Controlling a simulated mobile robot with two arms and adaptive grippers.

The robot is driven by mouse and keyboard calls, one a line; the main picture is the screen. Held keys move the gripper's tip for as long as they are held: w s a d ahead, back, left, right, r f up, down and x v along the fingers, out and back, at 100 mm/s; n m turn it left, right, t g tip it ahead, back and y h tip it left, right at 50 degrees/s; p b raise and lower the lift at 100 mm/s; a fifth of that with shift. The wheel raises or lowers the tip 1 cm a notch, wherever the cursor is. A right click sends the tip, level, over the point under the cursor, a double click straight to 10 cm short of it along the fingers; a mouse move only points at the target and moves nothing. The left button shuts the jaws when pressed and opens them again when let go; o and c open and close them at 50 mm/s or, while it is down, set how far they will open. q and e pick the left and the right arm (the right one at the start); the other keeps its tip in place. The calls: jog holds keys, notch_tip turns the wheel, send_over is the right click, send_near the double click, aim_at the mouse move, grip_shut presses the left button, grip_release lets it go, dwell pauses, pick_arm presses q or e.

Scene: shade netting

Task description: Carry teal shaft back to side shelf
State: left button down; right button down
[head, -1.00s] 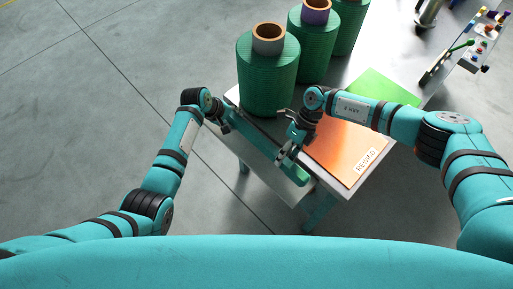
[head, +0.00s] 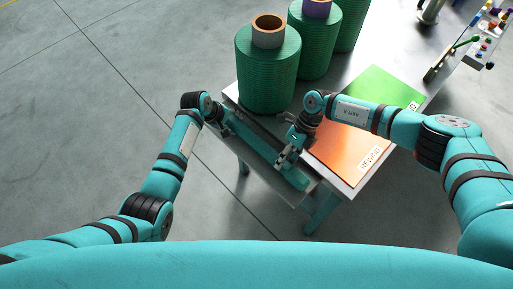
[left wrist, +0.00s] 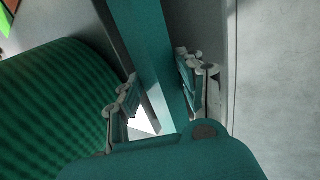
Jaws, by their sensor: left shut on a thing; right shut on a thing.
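The teal shaft (head: 296,179) is a long bar slanting along the table's near left side in the head view. My left gripper (head: 222,121) is shut on its far end, beside the nearest green roll. My right gripper (head: 284,158) is shut on it toward its near end. In the left wrist view the shaft (left wrist: 148,45) runs between the fingers of my left gripper (left wrist: 160,78). The grey side shelf (head: 266,172) lies under and beside the shaft. Whether the shaft rests on it or hovers just above, I cannot tell.
Large green netting rolls (head: 267,75) stand along the table's left side. An orange sheet (head: 345,140) labelled REWIND and a green sheet (head: 385,88) lie on the table. A control panel (head: 485,38) is at the far right. The floor at left is clear.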

pick_arm(q)
jog(key=shift+w+f, duration=0.2)
pick_arm(e)
jog(key=shift+w+f, duration=0.1)
jog(key=shift+f, duration=0.2)
pick_arm(q)
jog(key=c, duration=1.2)
grip_release()
jog(key=shift+s+f, duration=0.15)
pick_arm(e)
jog(key=c, duration=1.2)
grip_release()
pick_arm(q)
jog(key=o, duration=0.4)
jog(key=shift+s, duration=0.15)
pick_arm(e)
jog(key=o, duration=0.4)
jog(key=shift+s, duration=0.2)
pick_arm(q)
jog(key=shift+r, duration=0.3)
pick_arm(e)
jog(key=shift+r, duration=0.1)
pick_arm(q)
jog(key=v, duration=1.1)
jog(key=shift+s+a+r, duration=0.15)
jog(key=shift+r, duration=0.05)
pick_arm(e)
jog(key=v, duration=1.2)
